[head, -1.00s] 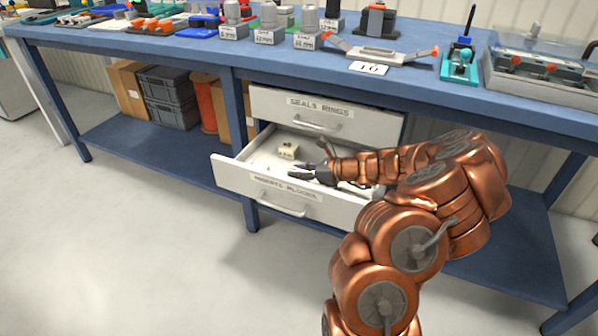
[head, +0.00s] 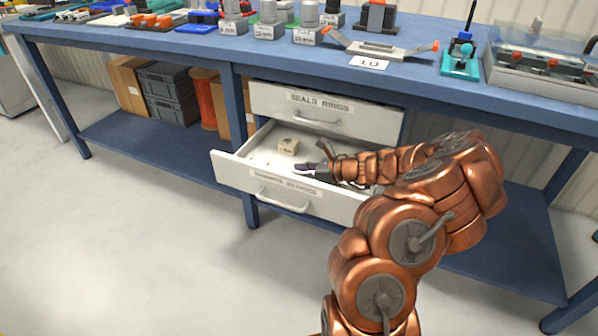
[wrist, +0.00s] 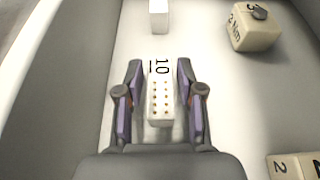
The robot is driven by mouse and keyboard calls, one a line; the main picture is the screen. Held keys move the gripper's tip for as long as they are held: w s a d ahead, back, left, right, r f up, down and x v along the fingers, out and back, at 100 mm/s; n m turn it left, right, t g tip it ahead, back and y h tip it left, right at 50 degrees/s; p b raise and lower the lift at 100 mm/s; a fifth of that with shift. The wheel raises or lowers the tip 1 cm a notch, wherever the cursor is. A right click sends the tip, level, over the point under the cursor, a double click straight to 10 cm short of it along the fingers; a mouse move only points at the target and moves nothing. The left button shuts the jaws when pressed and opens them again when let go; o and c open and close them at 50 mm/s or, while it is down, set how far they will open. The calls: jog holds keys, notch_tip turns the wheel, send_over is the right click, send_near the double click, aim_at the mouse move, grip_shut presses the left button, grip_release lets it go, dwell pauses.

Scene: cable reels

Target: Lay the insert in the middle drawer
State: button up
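The middle drawer (head: 232,177) is pulled out, and its front label is partly readable. In the wrist view, a slim white insert (wrist: 160,101) marked 10, with two rows of small gold pins, lies on the white drawer floor (wrist: 205,45). My gripper (wrist: 160,66) is open, with one finger on each side of the insert and a visible gap on both sides. In the head view, my gripper (head: 307,166) reaches low into the drawer from the right. The insert cannot be made out there.
A cream block (head: 287,146) sits in the drawer, also in the wrist view (wrist: 255,30). Another cream block (wrist: 294,167) and a small white block (wrist: 158,14) lie nearby. The closed top drawer (head: 365,124) labelled SEALS RINGS hangs above, under the blue bench (head: 415,88).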

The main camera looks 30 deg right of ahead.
jog(key=shift+o, duration=1.2)
jog(key=shift+s+d, duration=0.1)
jog(key=v, duration=1.1)
jog(key=shift+s+d+r, duration=0.1)
jog(key=shift+s+r, duration=0.05)
jog(key=shift+s, duration=0.25)
